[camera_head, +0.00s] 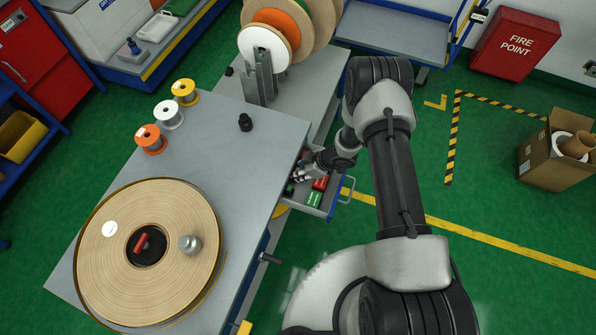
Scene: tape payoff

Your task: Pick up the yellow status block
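I cannot make out a yellow status block in the head view. An open drawer (326,208) juts out from the right side of the grey bench. In it lie a red block (320,184) and a green block (314,199), with a dark green item (289,188) at its left. My gripper (301,177) is over the left, far part of the drawer, beside the red block. Its fingers are small and partly hidden by the bench edge and my wrist. I cannot tell whether it is open or holds anything.
A cardboard box (553,160) stands at right.

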